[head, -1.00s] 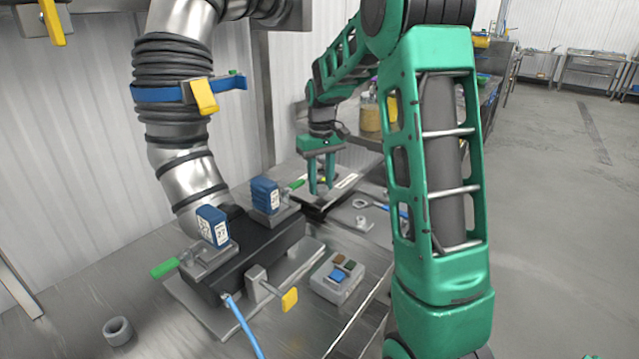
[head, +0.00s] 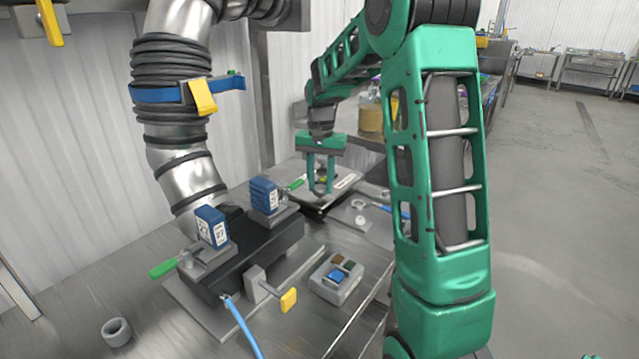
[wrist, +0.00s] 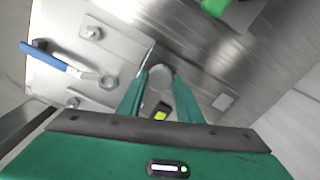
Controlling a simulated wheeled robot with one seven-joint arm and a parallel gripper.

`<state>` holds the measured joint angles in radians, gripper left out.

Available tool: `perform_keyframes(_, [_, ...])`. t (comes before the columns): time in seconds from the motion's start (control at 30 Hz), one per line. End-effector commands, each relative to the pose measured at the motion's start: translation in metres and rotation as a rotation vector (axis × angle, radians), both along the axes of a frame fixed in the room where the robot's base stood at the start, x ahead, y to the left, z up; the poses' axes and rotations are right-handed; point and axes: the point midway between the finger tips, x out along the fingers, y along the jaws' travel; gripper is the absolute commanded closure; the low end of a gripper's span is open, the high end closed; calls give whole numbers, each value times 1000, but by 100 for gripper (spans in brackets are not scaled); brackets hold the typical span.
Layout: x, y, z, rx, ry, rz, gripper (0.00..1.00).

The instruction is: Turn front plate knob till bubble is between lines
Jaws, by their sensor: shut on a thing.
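My gripper (head: 320,188) reaches down at the metal plate (head: 347,181) beyond the black block, its two green fingers either side of a round grey knob (head: 320,186). In the wrist view my gripper (wrist: 161,80) is shut on the knob (wrist: 160,74), whose pale round top shows between the fingertips. A small yellow-green level vial (wrist: 160,112) shows between the fingers, nearer the palm. Its bubble and lines are too small to read, so I cannot tell where the bubble sits.
A green handle (head: 295,184) stands close left of my gripper. A blue-handled wrench (wrist: 55,62) lies on a bolted plate in the wrist view. The black block (head: 255,255) with blue boxes, a button box (head: 337,281) and a grey ring (head: 116,331) are nearer.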

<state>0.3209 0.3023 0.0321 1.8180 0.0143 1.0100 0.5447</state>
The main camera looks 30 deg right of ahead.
Motion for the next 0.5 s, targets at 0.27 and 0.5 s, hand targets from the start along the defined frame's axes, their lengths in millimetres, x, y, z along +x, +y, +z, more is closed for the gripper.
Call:
perform_keyframes(0.27, [3,5,1,3,-5,-37,90])
perform_keyframes(0.5, [3,6,1,4,-6,-38,90])
